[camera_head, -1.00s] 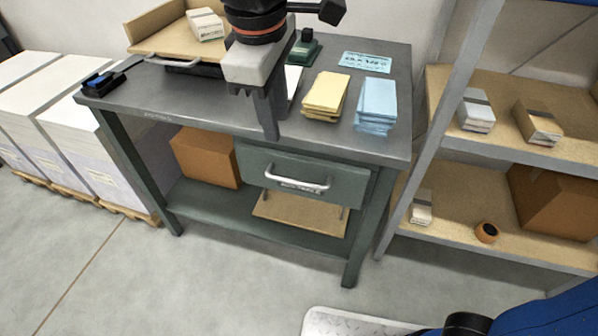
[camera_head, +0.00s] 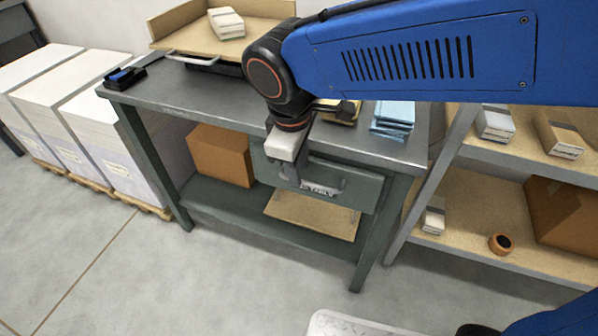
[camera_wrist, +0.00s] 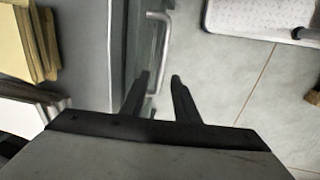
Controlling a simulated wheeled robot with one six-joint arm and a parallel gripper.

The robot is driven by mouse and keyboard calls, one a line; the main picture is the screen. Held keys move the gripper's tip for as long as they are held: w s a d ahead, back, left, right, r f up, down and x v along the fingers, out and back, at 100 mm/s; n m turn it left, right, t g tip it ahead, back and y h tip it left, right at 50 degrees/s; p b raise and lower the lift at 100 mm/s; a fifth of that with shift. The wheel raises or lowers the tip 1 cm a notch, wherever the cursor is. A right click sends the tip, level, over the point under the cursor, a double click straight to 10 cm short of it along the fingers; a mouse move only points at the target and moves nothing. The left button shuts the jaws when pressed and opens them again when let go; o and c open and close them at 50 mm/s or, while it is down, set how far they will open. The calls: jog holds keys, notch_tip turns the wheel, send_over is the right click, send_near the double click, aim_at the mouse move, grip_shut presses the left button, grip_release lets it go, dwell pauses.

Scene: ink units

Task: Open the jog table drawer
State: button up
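The jog table (camera_head: 215,100) is dark grey-green, with a drawer (camera_head: 362,190) under its top. The drawer front looks flush with the table, so it appears closed. Its silver bar handle (camera_head: 328,188) is partly hidden by my gripper (camera_head: 292,180), which points down in front of the drawer's left part. In the wrist view the handle (camera_wrist: 164,45) runs lengthwise. My gripper's two black fingers (camera_wrist: 160,77) are apart, and the handle's near end shows between them. I cannot tell whether they touch it or how deep they reach.
A cardboard box (camera_head: 220,155) and a flat board (camera_head: 310,215) sit on the table's lower shelf. Blue pads (camera_head: 393,118) lie on top. A shelf rack (camera_head: 465,215) stands close on the right.

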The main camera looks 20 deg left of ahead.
jog(key=shift+w+f, duration=0.25)
jog(key=shift+f, duration=1.05)
grip_shut()
jog(key=s+a, duration=0.1)
jog(key=s, duration=2.1)
jog(key=shift+s+a, duration=0.35)
grip_release()
jog(key=shift+r, duration=0.1)
jog(key=s+r, duration=0.3)
jog(key=r, duration=1.4)
